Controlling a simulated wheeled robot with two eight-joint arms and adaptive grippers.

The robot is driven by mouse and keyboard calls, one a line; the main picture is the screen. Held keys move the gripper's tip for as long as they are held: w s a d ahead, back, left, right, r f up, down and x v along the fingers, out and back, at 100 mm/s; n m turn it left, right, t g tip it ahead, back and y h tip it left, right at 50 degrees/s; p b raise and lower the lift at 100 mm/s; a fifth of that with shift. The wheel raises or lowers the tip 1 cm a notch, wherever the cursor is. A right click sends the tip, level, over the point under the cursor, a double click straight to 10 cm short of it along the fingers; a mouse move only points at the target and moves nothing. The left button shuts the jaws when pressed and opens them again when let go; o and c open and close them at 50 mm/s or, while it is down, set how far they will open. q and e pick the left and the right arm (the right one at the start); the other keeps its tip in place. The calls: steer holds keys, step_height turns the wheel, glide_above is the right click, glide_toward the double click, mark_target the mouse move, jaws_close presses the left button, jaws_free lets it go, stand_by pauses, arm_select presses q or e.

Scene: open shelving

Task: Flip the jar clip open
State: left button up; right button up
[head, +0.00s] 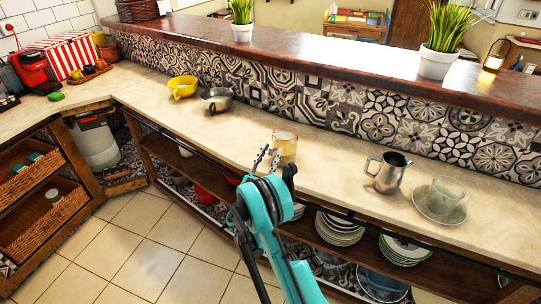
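A small glass jar (285,142) with pale contents and an orange-brown rim stands upright on the beige counter, near its front edge. Its clip is too small to make out, so I cannot tell how it stands. My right gripper (268,156), on the teal arm, is just in front and to the left of the jar. Its two dark fingers point up and stand apart with nothing seen between them. Whether a finger touches the jar cannot be told. My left gripper is not in view.
A metal pitcher (388,173) and a glass cup on a saucer (440,216) stand right of the jar. Stacked plates (339,228) sit on the open shelf below. The counter beside the jar is clear.

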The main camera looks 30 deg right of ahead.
mark_target(272, 152)
step_height(272, 152, up, 10)
steer(key=shift+f, duration=0.2)
stand_by(0.5)
steer(key=shift+s+d+r, duration=0.1)
steer(key=shift+d, duration=0.1)
steer(key=s+f+n+g+y, duration=0.4)
steer(key=s+n+g+y, duration=0.1)
steer(key=s+y, duration=0.65)
steer(key=s+a+f+n+y, duration=0.3)
steer(key=s+a+f+y, duration=0.1)
steer(key=s+a, duration=0.4)
steer(key=s+a+f+n+y, duration=0.4)
steer(key=s+a, duration=0.4)
steer(key=a, duration=0.5)
steer(key=f+y, duration=0.1)
steer(key=y, duration=0.1)
steer(key=shift+s+y, duration=0.35)
steer(key=shift+s, duration=0.05)
